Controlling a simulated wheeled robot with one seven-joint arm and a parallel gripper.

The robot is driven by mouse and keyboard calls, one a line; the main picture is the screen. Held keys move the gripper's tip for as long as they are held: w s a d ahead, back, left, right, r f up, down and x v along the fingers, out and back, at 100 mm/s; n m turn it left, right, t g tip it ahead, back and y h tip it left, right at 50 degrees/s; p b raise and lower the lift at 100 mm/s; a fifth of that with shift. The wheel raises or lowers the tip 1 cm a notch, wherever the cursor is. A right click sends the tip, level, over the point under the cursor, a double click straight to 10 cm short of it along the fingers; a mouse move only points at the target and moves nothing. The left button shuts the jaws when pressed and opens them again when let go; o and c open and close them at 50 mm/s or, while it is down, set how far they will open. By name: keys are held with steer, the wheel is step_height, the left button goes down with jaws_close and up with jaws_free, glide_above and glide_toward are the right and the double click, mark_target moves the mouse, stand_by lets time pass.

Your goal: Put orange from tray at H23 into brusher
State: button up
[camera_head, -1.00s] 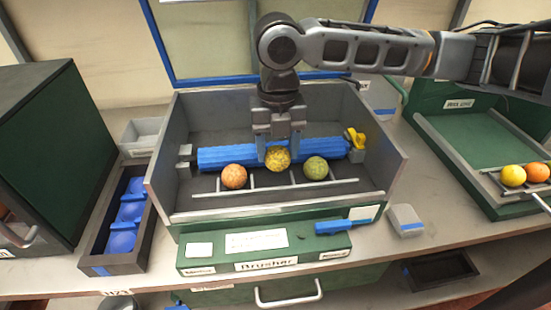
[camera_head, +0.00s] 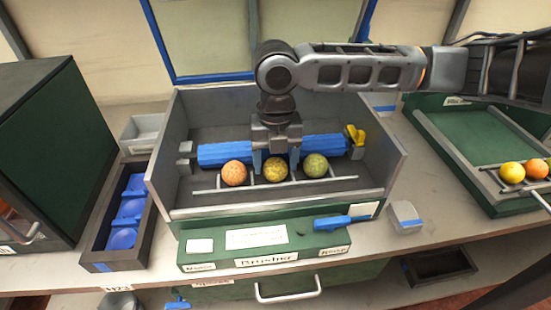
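The brusher (camera_head: 168,218) is a grey open box with a green front, a blue roller (camera_head: 225,154) and a metal rack inside. A yellow speckled orange (camera_head: 275,169) sits on the rack between an orange-coloured one (camera_head: 234,173) on the left and a greenish one (camera_head: 315,165) on the right. My gripper (camera_head: 275,160) is inside the brusher, at the middle fruit, with its blue fingertips spread to either side; it looks open. The tray (camera_head: 97,255) with blue cups, above the H23 label (camera_head: 117,288), shows no fruit.
A green box (camera_head: 60,150) stands at the left. A green tray (camera_head: 450,150) at the right holds a yellow (camera_head: 512,172) and an orange fruit (camera_head: 536,169). A yellow part (camera_head: 355,135) sits at the roller's right end. The brusher's walls surround my gripper.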

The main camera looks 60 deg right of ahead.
mark_target(276, 160)
steer(key=shift+o, duration=1)
steer(key=shift+r, duration=3.95)
